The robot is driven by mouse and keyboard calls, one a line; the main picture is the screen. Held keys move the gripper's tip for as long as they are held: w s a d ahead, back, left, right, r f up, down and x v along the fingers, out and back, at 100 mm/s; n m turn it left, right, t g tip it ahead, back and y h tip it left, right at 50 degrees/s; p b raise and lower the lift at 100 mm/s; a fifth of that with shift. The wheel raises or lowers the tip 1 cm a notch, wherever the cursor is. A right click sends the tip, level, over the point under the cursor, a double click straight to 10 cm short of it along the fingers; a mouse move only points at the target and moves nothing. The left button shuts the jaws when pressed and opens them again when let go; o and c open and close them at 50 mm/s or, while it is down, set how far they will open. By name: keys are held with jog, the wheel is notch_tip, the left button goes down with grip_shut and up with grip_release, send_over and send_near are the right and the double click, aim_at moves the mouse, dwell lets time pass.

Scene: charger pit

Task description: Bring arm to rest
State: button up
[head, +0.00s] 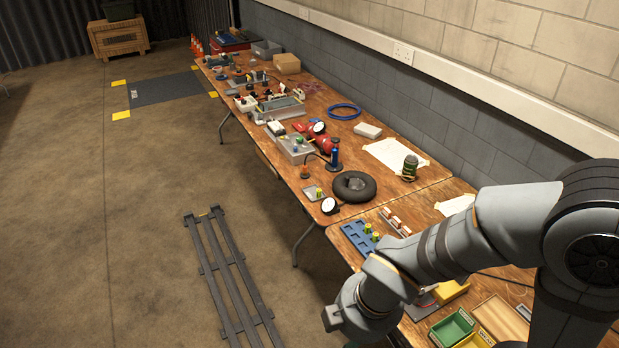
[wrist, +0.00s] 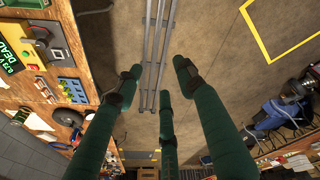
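My arm (head: 455,240) reaches in from the right in the head view, bent over the near end of the workbench, with its wrist (head: 365,308) low at the bench's front edge. My gripper (wrist: 158,80) shows in the wrist view as three green fingers spread apart, with nothing between them. It points down toward the floor, where the dark metal rails lie behind the fingertips. The fingers cannot be made out in the head view.
The long wooden bench (head: 290,165) is crowded with tools, a black ring (head: 354,187), a blue tray (head: 358,238) and a green bin (head: 452,328). Metal rails (head: 230,275) lie on the floor. The floor (head: 110,230) left of them is open. A block wall stands behind the bench.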

jog(key=s+d+f+h+b, duration=0.1)
jog(key=s+d+f+b, duration=0.1)
jog(key=d+f, duration=0.3)
jog(key=shift+s+f+n+g, duration=0.4)
jog(key=shift+s+f, duration=0.05)
jog(key=shift+s, duration=0.1)
jog(key=shift+w+a, duration=0.1)
dwell(0.5)
